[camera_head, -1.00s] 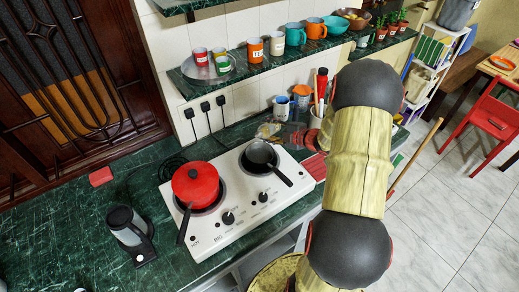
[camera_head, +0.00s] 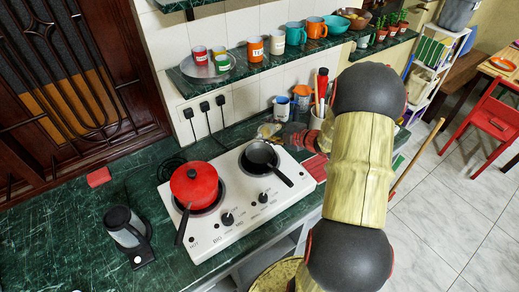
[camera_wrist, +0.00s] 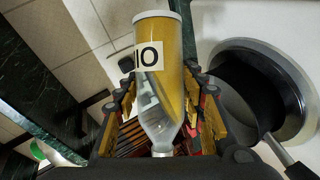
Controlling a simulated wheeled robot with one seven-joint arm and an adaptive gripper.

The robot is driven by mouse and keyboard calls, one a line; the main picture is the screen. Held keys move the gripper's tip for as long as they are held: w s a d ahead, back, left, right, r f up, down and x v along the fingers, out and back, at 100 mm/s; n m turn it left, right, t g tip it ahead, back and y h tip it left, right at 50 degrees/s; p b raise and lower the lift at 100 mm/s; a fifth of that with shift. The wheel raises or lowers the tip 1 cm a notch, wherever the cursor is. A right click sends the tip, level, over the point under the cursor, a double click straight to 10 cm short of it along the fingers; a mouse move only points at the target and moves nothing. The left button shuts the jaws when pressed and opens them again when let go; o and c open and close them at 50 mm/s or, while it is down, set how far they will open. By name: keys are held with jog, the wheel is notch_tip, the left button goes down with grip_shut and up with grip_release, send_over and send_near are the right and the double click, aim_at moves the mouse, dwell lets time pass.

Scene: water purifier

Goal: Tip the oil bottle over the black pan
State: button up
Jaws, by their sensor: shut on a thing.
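The oil bottle (camera_wrist: 158,75) is clear with yellow oil and a black-on-white label. My gripper (camera_wrist: 162,112) is shut around it, with one finger on each side. In the wrist view its white end points to the picture's top and its narrow neck to the bottom; the oil surface runs slantwise. In the head view the bottle (camera_head: 268,130) is small and partly hidden, just behind the black pan; its exact tilt is unclear. The black pan (camera_head: 261,154) sits on the right burner, and it also shows at the right in the wrist view (camera_wrist: 250,92). No oil stream is visible.
A red pot (camera_head: 194,184) stands on the white stove's (camera_head: 235,212) left burner. A kettle (camera_head: 127,232) stands at the left. A mug (camera_head: 281,107) and utensils are behind my gripper. A shelf (camera_head: 262,62) with several cups hangs above. The front counter is mostly clear.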

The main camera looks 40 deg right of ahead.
jog(key=shift+w+d+f+n+t+h+b, duration=0.1)
jog(key=shift+d+n+t+h+b, duration=0.3)
jog(key=shift+b, duration=1.55)
jog(key=shift+w+f+n+t+h+b, duration=0.15)
jog(key=shift+n+b, duration=0.45)
jog(key=shift+b, duration=1.35)
dwell(0.6)
jog(key=shift+n+b, duration=0.3)
jog(key=shift+b, duration=0.95)
dwell(0.5)
jog(key=shift+r+p, duration=0.3)
jog(key=shift+p, duration=0.6)
jog(key=m+p, duration=0.1)
jog(key=p, duration=0.2)
jog(key=shift+r, duration=0.25)
jog(key=p, duration=0.2)
jog(key=m+g+p, duration=0.1)
jog(key=p, duration=0.2)
jog(key=shift+s+a+r+y, duration=0.15)
jog(key=shift+s+a+y, duration=0.05)
jog(key=shift+a+y, duration=0.15)
jog(key=shift+m+p, duration=0.3)
jog(key=shift+p, duration=0.35)
jog(key=shift+f, duration=0.4)
jog(key=shift+a, duration=0.1)
